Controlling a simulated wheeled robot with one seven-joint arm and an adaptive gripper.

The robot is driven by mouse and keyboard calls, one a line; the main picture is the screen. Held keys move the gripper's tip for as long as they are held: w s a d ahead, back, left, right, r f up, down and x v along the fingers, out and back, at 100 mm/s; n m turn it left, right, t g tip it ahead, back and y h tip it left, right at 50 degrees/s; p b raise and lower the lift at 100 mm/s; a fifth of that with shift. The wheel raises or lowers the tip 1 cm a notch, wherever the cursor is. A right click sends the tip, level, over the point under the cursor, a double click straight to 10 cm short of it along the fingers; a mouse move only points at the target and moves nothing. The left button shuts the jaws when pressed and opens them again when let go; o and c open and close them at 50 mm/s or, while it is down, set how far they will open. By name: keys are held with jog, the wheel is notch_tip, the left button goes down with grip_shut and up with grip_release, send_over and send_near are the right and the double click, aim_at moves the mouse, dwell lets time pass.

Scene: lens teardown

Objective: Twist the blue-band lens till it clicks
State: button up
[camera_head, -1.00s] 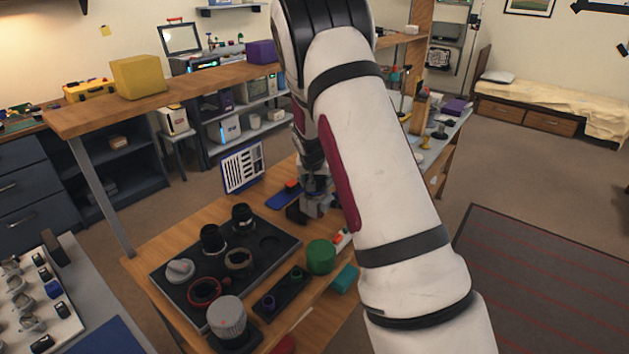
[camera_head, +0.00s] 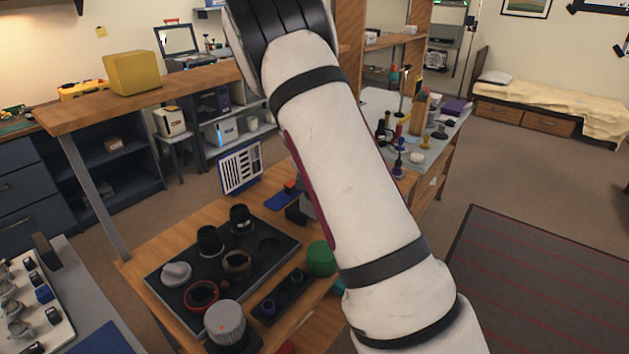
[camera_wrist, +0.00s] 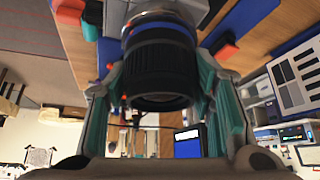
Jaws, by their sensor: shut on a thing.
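In the wrist view, a dark lens (camera_wrist: 160,60) with a ribbed barrel and a paler ring sits between the teal-lined fingers of my gripper (camera_wrist: 162,73). The fingers are shut on its two sides. In the head view my arm hides the gripper and this lens.
In the head view, a dark tray (camera_head: 165,292) on the wooden table holds black lenses (camera_head: 209,240) and rings. A green cylinder (camera_head: 320,259) and a grey ribbed cylinder (camera_head: 225,322) stand nearby.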

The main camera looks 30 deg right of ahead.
dwell(0.5)
jog(key=shift+m+g+h+b, duration=0.4)
jog(key=shift+m+g+b, duration=0.4)
jog(key=shift+m, duration=0.6)
jog(key=shift+w+f+m+b, duration=0.1)
jog(key=shift+m+b, duration=0.3)
jog(key=shift+b, duration=0.05)
jog(key=shift+c, duration=1.4)
grip_shut()
jog(key=o, duration=1.7)
grip_release()
